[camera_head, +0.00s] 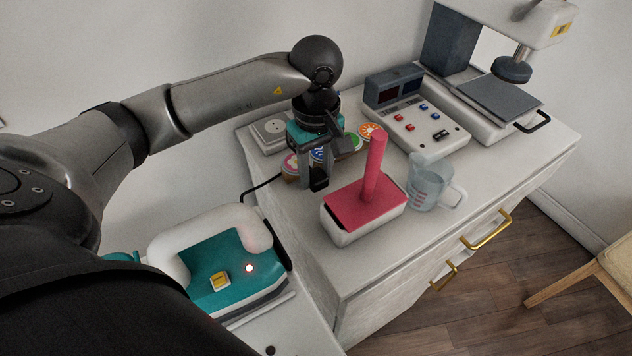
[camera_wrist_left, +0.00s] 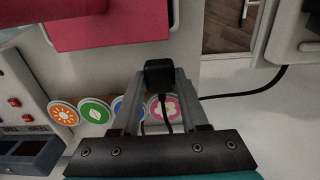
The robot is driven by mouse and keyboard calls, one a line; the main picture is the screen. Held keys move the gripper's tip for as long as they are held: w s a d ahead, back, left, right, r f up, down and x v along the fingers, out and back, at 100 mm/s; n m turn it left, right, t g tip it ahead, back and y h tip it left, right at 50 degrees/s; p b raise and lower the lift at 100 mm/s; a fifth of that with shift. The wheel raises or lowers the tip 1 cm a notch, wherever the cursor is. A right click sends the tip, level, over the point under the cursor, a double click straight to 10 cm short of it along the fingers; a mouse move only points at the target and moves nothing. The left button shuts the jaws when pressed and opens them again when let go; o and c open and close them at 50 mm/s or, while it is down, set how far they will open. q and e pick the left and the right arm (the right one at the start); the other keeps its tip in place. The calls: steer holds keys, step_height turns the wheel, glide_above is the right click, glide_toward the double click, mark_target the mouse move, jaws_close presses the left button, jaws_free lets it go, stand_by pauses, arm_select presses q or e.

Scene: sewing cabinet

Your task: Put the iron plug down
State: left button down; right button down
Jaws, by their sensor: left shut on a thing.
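The black iron plug (camera_head: 318,181) is between the fingertips of my left gripper (camera_head: 316,172), which is shut on it. The plug also shows at the fingertips in the left wrist view (camera_wrist_left: 160,72), with its thin cord hanging between the fingers. The gripper points down at the cabinet top (camera_head: 290,215), just left of a red-topped press block; I cannot tell if the plug touches the surface. The black cord (camera_head: 262,187) runs left towards the teal iron (camera_head: 235,285), which has a white handle and a lit lamp. My right gripper is out of view.
A white socket box (camera_head: 269,131) stands behind the gripper. Several round coloured picture discs (camera_head: 369,131) lie close by. The red-handled block (camera_head: 345,211), a clear measuring jug (camera_head: 428,187), a control box (camera_head: 411,112) and a press machine (camera_head: 500,95) stand to the right.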

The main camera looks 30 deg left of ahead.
mark_target(316, 174)
arm_select(q)
step_height(316, 174, down, 3)
steer(key=shift+f, duration=0.15)
steer(key=shift+f+b, duration=0.5)
steer(key=shift+b, duration=0.35)
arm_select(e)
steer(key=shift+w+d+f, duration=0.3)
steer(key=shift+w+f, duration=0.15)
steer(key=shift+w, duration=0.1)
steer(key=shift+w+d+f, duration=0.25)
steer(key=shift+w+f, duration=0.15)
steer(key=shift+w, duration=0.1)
arm_select(q)
steer(key=shift+c, duration=2.1)
jaws_free()
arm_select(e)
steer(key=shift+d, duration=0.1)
